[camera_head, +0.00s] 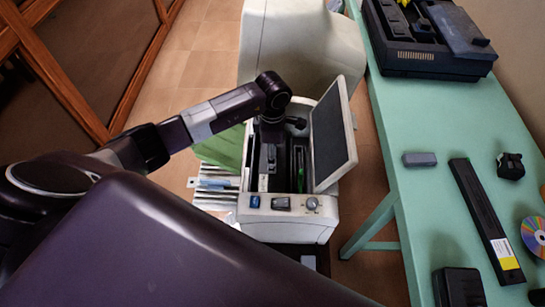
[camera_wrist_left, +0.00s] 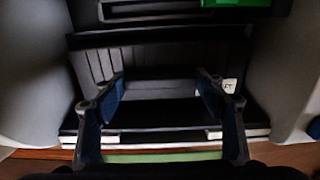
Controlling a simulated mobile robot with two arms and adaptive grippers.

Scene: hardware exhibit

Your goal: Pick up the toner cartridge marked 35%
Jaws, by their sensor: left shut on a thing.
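The open printer (camera_head: 285,229) stands on the floor with its lid raised on the right. My left gripper (camera_wrist_left: 162,88) reaches down into its bay; in the head view my wrist hides the fingers. In the left wrist view the two blue-padded fingers are shut on a black cartridge (camera_wrist_left: 160,88), one at each side. A small white label (camera_wrist_left: 230,86) shows near the right finger, its marking too dark and small to read. I cannot tell whether the cartridge is seated or lifted. A long black cartridge (camera_head: 485,220) with a yellow and white label lies on the table. My right gripper is out of view.
The green table (camera_head: 420,240) at the right holds a black machine (camera_head: 425,40), a grey block (camera_head: 419,159), a small black part (camera_head: 510,165) and a disc (camera_head: 534,234). The raised lid (camera_head: 331,130) stands close to my wrist. A green part (camera_wrist_left: 235,3) lies inside the printer.

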